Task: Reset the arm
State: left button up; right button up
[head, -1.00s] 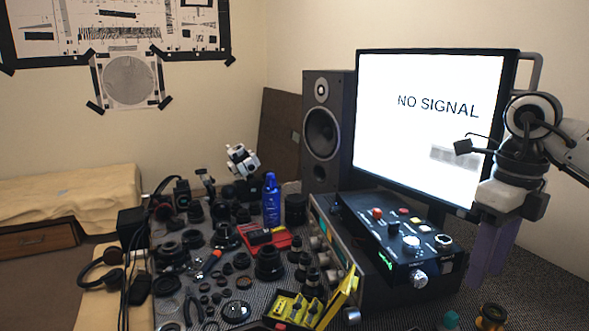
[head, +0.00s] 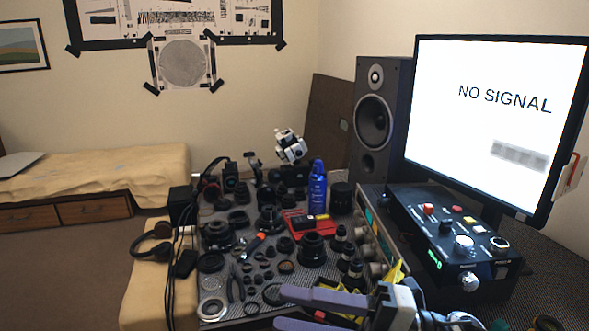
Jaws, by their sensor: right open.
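My right gripper (head: 279,307) comes in at the bottom of the head view, right of centre. Its two purple fingers point left and are apart, with nothing seen between them. They show in front of the near part of the cluttered work mat (head: 215,285), covering part of the yellow case (head: 398,274). Whether the fingers touch anything cannot be told. The lower finger is partly cut off by the frame's edge. My left gripper is not in view.
Several dark lens parts, pliers (head: 236,284) and a blue bottle (head: 317,188) crowd the mat. A control box (head: 440,235), a monitor (head: 490,120) and a speaker (head: 380,125) stand to the right. Headphones (head: 151,241) lie at the left. The floor at far left is clear.

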jog(key=w+d+f+m+t+h, duration=0.1)
jog(key=d+f+m+t+h, duration=0.5)
jog(key=f+m, duration=0.55)
jog(key=w+d+f+m+t+h, duration=0.1)
jog(key=d+f+m+t+h, duration=0.45)
jog(key=m, duration=0.85)
jog(key=s+d+f+m+g+h, duration=0.2)
jog(key=s+f+m, duration=0.1)
jog(key=s+f, duration=0.5)
jog(key=s+d+f+m+g+h, duration=0.2)
jog(key=s+f+m+g+h, duration=0.1)
jog(key=s+f, duration=0.6)
notch_tip(320, 180, down, 4)
jog(key=shift+s+d+f+m+h, duration=0.2)
jog(key=shift+d+m+h, duration=0.1)
jog(key=shift+m+h, duration=0.05)
